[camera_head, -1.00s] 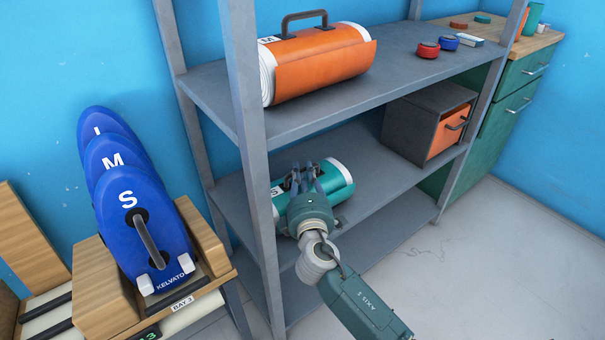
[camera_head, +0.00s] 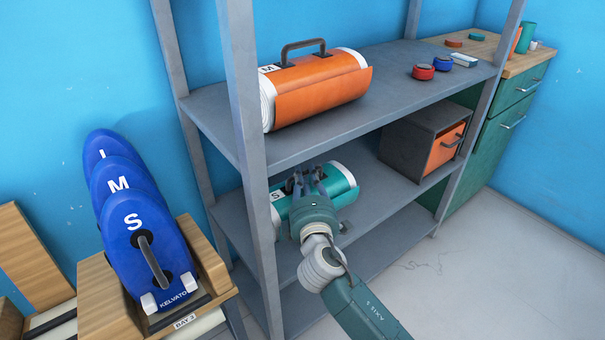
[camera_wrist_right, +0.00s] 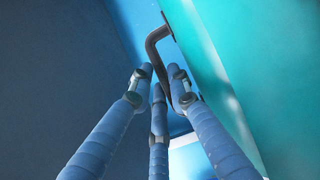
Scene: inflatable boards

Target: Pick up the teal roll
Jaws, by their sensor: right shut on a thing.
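The teal roll (camera_head: 342,187) is in the space above the lower shelf, close under the upper shelf's front edge. It has white edges and an "S" label. It also shows in the right wrist view (camera_wrist_right: 225,50). My right gripper (camera_head: 306,178) is at the top of the roll, and its fingers hide most of the handle in the head view. In the right wrist view, the fingers (camera_wrist_right: 161,85) are closed around the dark handle (camera_wrist_right: 158,42). My left gripper is in neither view.
The upper shelf (camera_head: 385,95) carries an orange roll (camera_head: 318,92) and small tape rolls. A grey box (camera_head: 408,143) with an orange front stands right on the lower shelf (camera_head: 385,190). A grey post (camera_head: 250,130) stands close left. Blue boards (camera_head: 140,225) stand further left.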

